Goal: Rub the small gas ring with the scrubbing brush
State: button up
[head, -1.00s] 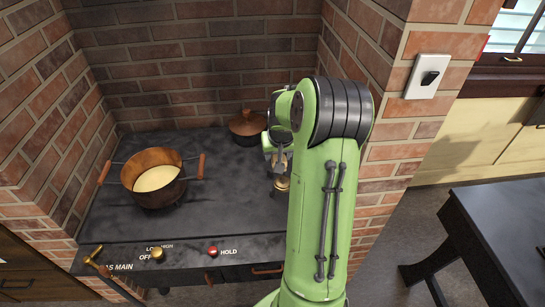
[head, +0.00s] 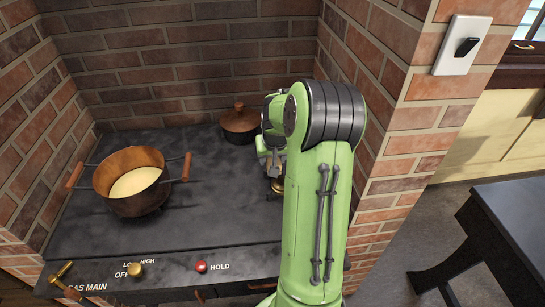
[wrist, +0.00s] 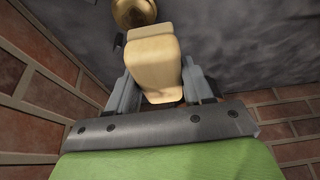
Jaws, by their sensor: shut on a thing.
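My gripper (wrist: 163,88) is shut on the scrubbing brush. The brush (wrist: 153,60) is a pale wooden block between the fingers in the wrist view; its bristles are hidden. The small gas ring (wrist: 133,12) is round and brass, just beyond the brush at the top edge of the wrist view. I cannot tell whether brush and ring touch. In the head view the ring (head: 274,186) shows as a bit of brass at the right of the black stove top, mostly hidden by my arm. My gripper (head: 271,163) is right above it there.
A large copper pot (head: 132,200) with pale contents stands on the left of the stove top (head: 215,215). A small lidded pot (head: 239,125) stands at the back. Brick walls (head: 405,130) close in the sides and back. Knobs and a red button (head: 201,267) line the front.

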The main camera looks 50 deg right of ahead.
jog(key=shift+f+b, duration=2.3)
jog(key=shift+f, duration=0.8)
jog(key=shift+f, duration=0.35)
